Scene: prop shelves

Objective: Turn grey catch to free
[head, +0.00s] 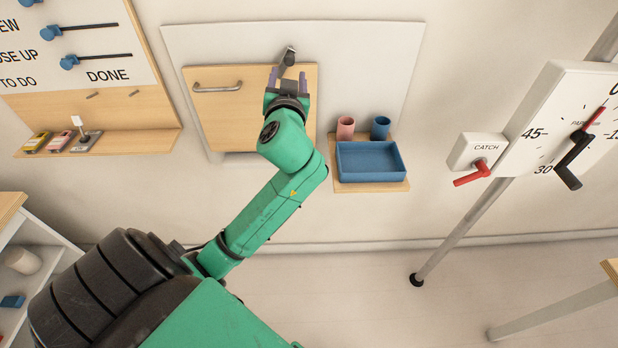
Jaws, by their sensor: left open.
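The grey catch (288,57) is a small dark grey bar on the pale back panel, at the top edge of a wooden door (232,110). It slants slightly, with its lower end overlapping the door's top edge. My left gripper (287,78) is open, just below the catch in the picture, with one finger to each side of the catch's lower end. I cannot tell whether the fingers touch it. My left arm hides the lower right part of the door. My right gripper is not in view.
A metal handle (217,87) is on the door. To the right, a wooden shelf (370,187) carries a blue tray (372,175), a pink cup (345,128) and a blue cup (380,128). Farther right is a white box marked CATCH (463,150) with a red lever (472,175).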

